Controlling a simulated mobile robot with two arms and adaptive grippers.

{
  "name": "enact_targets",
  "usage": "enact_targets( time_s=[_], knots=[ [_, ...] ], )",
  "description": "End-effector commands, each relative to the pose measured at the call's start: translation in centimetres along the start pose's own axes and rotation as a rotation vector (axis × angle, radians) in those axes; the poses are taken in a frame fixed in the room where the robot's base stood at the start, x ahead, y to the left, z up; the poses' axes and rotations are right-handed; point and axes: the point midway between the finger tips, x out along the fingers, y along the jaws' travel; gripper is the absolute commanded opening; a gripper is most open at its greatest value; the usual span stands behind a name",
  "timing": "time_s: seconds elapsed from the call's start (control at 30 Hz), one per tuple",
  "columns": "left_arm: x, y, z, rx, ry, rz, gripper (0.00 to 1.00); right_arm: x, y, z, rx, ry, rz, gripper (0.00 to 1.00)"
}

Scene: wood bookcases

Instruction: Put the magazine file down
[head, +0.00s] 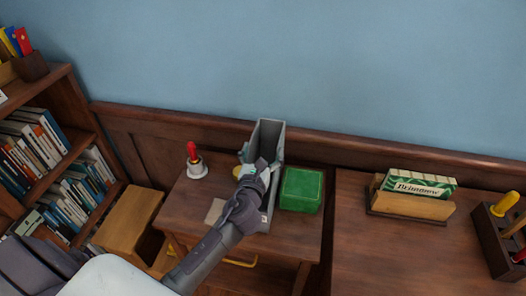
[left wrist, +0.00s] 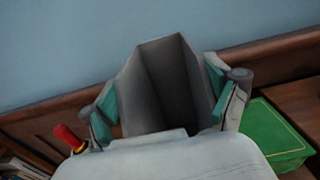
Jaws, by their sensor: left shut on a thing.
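A grey, open-topped magazine file (head: 267,140) stands over the small wooden table (head: 290,242) in the head view. My left gripper (head: 256,172) is shut on it from the near side. In the left wrist view the file (left wrist: 165,90) fills the middle, between the two teal-padded fingers of the gripper (left wrist: 160,105), and its inside looks empty. The arm hides part of the file's lower front, and I cannot tell whether its base touches the tabletop. My right gripper is not in view.
A green box (head: 301,190) stands close to the right of the file. A bookcase (head: 45,165) is at left. A desk (head: 400,255) at right holds a card holder (head: 412,205). A wood-trimmed wall is behind.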

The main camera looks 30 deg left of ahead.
Motion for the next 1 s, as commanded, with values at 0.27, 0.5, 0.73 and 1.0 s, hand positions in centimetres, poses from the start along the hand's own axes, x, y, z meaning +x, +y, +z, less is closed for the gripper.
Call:
enact_targets(
  time_s=[0.27,0.5,0.73,1.0],
  knots=[
    [0.0,0.0,-0.3,0.0,0.0,0.0,1.0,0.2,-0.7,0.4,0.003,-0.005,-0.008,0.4],
    [0.0,0.0,-0.2,0.0,0.0,0.0,1.0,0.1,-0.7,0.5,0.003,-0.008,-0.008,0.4],
    [-2.1,0.0,-0.2,0.0,0.002,-0.002,1.0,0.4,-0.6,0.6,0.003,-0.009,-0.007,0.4],
    [-8.0,0.0,-0.3,0.0,0.003,-0.001,1.0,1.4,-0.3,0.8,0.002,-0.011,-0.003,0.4]
  ],
)
